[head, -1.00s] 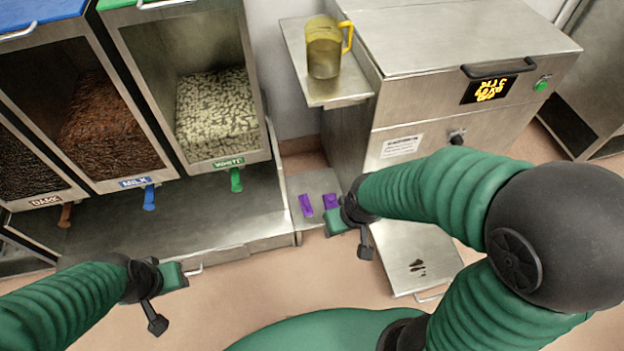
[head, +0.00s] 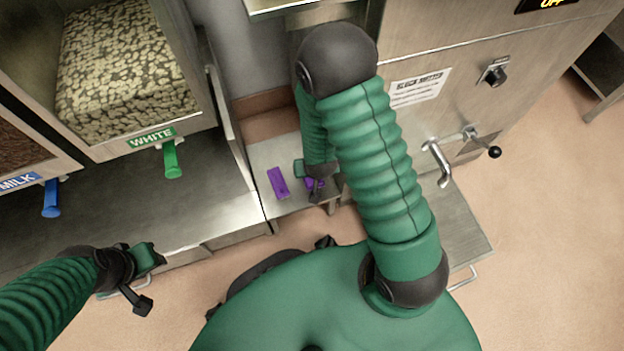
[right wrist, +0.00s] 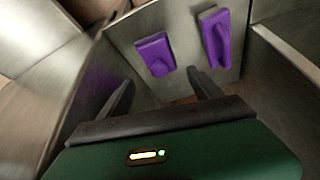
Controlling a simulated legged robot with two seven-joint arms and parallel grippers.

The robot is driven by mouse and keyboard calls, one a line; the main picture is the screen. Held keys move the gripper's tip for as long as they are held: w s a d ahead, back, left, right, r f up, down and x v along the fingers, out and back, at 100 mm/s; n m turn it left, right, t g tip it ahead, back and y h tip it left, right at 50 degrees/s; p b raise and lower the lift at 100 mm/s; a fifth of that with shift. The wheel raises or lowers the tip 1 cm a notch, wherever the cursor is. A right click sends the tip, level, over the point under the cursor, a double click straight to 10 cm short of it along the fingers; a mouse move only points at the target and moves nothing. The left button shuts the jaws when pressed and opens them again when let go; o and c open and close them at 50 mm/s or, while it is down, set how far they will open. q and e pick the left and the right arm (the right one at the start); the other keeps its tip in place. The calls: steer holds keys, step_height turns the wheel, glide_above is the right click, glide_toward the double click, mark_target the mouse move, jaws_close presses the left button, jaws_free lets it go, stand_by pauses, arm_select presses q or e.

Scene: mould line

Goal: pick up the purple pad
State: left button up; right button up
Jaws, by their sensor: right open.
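Two purple pads lie on a small metal shelf. In the head view, one pad (head: 278,183) is in plain sight and the other (head: 314,183) is partly hidden by my right gripper (head: 317,190). The right wrist view shows a shorter pad (right wrist: 155,54) ahead of the gap between my open right fingers (right wrist: 160,84), and a longer pad (right wrist: 214,37) to its right. My right gripper is empty and touches neither pad. My left gripper (head: 150,280) is at the lower left, away from the pads, its jaw opening unclear.
The metal shelf (head: 262,155) sits between the chocolate bins' counter (head: 215,205) and a steel machine (head: 450,60) with a tap and lever. A bin labelled WHITE with a green handle (head: 172,160) stands at the left. Open floor lies at the right.

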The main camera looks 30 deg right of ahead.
steer(key=shift+b+x, duration=0.3)
steer(key=shift+x, duration=0.7)
steer(key=b+x, duration=0.5)
steer(key=shift+s+a+f, duration=0.1)
steer(key=shift+s, duration=0.05)
steer(key=shift+c, duration=0.4)
arm_select(q)
steer(key=s+x, duration=0.1)
steer(key=x, duration=0.4)
steer(key=shift+f, duration=0.55)
arm_select(e)
steer(key=c, duration=1.2)
